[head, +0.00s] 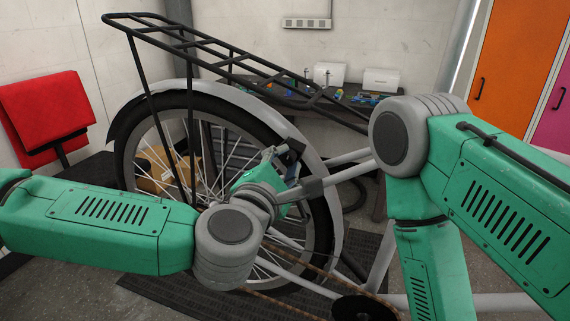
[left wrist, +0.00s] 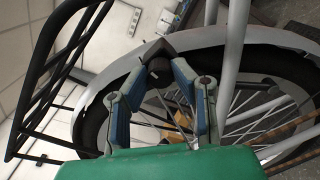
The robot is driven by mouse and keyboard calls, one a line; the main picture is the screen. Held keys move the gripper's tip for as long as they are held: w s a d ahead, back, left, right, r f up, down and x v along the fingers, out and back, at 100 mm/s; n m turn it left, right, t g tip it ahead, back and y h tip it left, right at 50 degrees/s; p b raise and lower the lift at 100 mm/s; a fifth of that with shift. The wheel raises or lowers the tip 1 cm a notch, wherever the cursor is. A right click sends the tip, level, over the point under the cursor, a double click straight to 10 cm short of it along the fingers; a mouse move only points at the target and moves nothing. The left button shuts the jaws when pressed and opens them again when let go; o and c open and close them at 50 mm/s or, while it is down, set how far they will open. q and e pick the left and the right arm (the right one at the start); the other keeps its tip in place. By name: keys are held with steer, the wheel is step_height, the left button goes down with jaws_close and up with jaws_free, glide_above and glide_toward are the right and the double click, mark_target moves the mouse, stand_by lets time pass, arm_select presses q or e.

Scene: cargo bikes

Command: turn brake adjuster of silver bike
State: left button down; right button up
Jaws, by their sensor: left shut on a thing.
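The silver bike's rear wheel and its grey fender (head: 318,170) fill the middle of the head view. My left gripper (head: 287,158) reaches the wheel near the upper frame tube. In the left wrist view the two blue-padded fingers of my left gripper (left wrist: 163,72) close around a small dark part (left wrist: 155,50) beside the fender, which appears to be the brake adjuster. The fingers hide much of it in the head view, so its turn angle cannot be read. My right arm crosses the right side, and its gripper is outside the picture.
A workbench (head: 300,98) with small items stands behind. A red chair (head: 45,110) is at the left, and an orange cabinet door (head: 515,65) at the right. The chain runs low, below my left wrist.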

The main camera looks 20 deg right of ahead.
arm_select(q)
steer(key=shift+w+a, duration=0.1)
steer(key=shift+w, duration=0.1)
steer(key=c, duration=1.5)
jaws_free()
steer(key=shift+o, duration=0.8)
steer(key=shift+w+d+f, duration=0.15)
steer(key=shift+d, duration=0.1)
steer(key=shift+s+a, duration=0.1)
steer(key=shift+s, duration=0.3)
steer(key=v, duration=1.1)
steer(key=shift+a, duration=0.2)
